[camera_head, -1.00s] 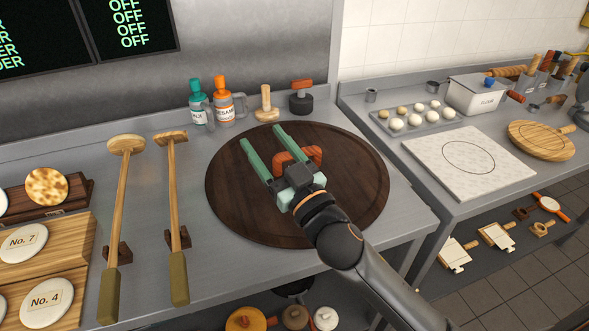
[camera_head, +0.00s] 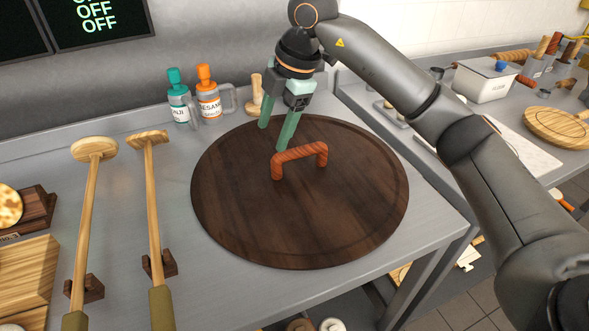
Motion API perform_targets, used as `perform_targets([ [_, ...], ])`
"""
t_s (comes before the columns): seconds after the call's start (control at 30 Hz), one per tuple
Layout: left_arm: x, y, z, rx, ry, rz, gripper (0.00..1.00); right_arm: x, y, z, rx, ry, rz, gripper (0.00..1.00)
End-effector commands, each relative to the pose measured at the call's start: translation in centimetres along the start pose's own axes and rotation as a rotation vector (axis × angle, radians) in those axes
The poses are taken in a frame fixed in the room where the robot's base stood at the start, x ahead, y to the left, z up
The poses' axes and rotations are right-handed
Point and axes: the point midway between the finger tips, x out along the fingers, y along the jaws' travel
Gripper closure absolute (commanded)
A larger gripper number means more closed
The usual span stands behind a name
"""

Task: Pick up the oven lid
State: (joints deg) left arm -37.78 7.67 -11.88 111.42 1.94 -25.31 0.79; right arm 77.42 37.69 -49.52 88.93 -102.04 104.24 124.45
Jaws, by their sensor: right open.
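The oven lid (camera_head: 330,220) is a round, dark brown wooden disc lying flat on the grey counter. Its handle (camera_head: 300,155) is a reddish-brown arch standing up near the middle of the lid. My right gripper (camera_head: 273,138) has green fingers that are spread apart and point down. It is over the far part of the lid, just behind and left of the handle, with nothing between its fingers. Whether the nearer finger touches the handle cannot be told. My left gripper does not show.
Two bottles (camera_head: 208,97) and a small wooden tool (camera_head: 255,95) stand behind the lid. Two long-handled wooden tools (camera_head: 150,190) rest on the counter at left. A side table with a white box (camera_head: 485,82) and a round board (camera_head: 558,127) is at right.

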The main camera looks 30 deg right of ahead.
Motion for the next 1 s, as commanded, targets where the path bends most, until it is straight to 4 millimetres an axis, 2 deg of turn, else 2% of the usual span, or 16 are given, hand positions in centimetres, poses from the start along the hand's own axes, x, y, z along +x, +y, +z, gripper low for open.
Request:
perform_targets([
  [0.03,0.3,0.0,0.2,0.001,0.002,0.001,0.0,-1.0,-0.1,2.0,0.064,-0.077,-0.009,0.33],
  [0.1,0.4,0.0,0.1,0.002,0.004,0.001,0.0,-2.2,-0.4,3.9,0.133,-0.154,-0.021,0.33],
  [0.23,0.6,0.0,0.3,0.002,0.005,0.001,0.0,-2.8,-0.8,5.6,0.2,-0.223,-0.034,0.33],
  [0.6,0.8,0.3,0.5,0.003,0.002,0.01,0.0,2.8,-1.2,7.1,0.207,-0.23,-0.038,0.33],
  [0.83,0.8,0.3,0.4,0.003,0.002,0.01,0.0,4.5,-1.4,7.5,0.205,-0.229,-0.039,0.33],
  [1.0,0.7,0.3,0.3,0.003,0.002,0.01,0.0,7.0,-1.8,8.1,0.206,-0.228,-0.039,0.33],
])
